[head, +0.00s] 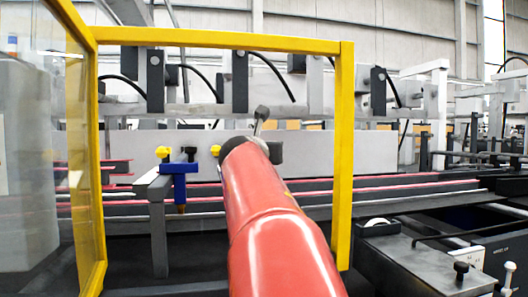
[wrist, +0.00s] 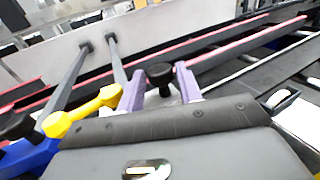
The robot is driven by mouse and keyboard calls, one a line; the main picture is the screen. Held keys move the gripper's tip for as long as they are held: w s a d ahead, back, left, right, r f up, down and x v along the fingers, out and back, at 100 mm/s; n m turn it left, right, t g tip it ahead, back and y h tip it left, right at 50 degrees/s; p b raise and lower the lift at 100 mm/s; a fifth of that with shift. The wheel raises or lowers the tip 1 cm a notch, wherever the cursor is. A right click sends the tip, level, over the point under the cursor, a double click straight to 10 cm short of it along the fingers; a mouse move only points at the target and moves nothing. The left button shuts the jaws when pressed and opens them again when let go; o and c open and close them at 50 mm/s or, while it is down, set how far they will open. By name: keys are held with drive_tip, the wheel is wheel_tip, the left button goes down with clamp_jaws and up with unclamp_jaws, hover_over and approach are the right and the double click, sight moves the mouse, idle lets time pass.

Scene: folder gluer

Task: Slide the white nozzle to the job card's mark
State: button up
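In the wrist view, the two lavender-tinted fingers of my gripper (wrist: 160,80) stand apart, with a black knob (wrist: 160,73) between them. Whether they touch it is unclear. A small pale part under the knob may belong to the white nozzle; most of it is hidden. A yellow lever (wrist: 82,111) lies just left of the fingers. In the head view, my red arm covers my gripper and the white nozzle. A blue nozzle holder (head: 180,180) with a yellow knob (head: 163,152) is on the rail left of my arm. I cannot make out a job card's mark.
A yellow guard frame (head: 343,150) surrounds my reach, with a clear panel (head: 30,150) at left. Red-edged rails (head: 400,187) run across behind. A dark control box (head: 415,265) with black knobs and a white label (head: 466,256), too small to read, stands at right.

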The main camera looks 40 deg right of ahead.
drive_tip(key=v, duration=0.6)
drive_tip(key=shift+b, duration=0.3)
